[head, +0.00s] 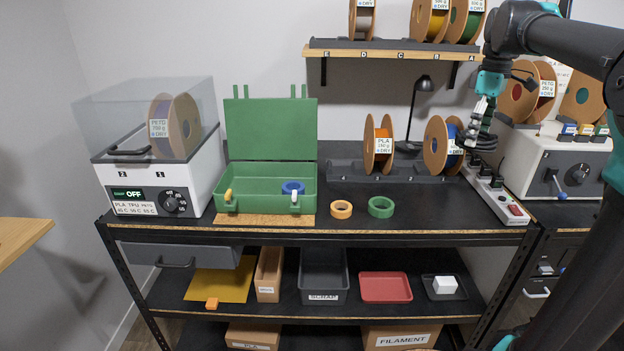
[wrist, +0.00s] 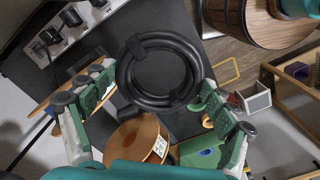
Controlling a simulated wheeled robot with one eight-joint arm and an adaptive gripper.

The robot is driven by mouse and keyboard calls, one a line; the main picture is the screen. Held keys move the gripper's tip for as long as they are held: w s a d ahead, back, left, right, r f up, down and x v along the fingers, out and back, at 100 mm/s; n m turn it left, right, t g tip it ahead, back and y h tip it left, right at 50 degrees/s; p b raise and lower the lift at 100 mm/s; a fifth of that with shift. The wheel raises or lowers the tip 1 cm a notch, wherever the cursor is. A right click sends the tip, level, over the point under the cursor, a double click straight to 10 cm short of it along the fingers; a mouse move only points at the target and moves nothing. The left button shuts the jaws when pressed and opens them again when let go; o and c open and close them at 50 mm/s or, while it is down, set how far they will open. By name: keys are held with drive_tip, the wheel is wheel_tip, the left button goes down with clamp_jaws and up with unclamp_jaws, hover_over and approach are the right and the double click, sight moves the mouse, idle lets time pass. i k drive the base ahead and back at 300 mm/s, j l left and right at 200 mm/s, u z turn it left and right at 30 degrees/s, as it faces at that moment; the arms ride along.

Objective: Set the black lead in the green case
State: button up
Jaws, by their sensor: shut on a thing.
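The black lead (wrist: 160,102) is a coiled ring in the wrist view, between the green-padded fingers of my gripper (wrist: 158,98). In the head view, my gripper (head: 481,124) is at the right end of the bench, with the dark lead (head: 483,141) at its tips, above the power strip. My gripper is shut on the lead. The green case (head: 270,202) stands open at the left of the bench, its lid (head: 271,130) upright behind. A blue ring (head: 293,187) lies inside the case at its right. The case is well left of my gripper.
Spools (head: 378,145) stand on a dark rack between my gripper and the case. An orange ring (head: 341,209) and a green ring (head: 381,207) lie on the bench front. A dryer box (head: 150,185) stands left of the case. A spool shelf (head: 390,54) hangs above.

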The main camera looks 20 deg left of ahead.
sight(269, 189)
drive_tip(key=k+j+u, duration=0.1)
drive_tip(key=j+u, duration=0.2)
drive_tip(key=j, duration=0.65)
drive_tip(key=j+u, duration=0.3)
drive_tip(key=j, duration=0.6)
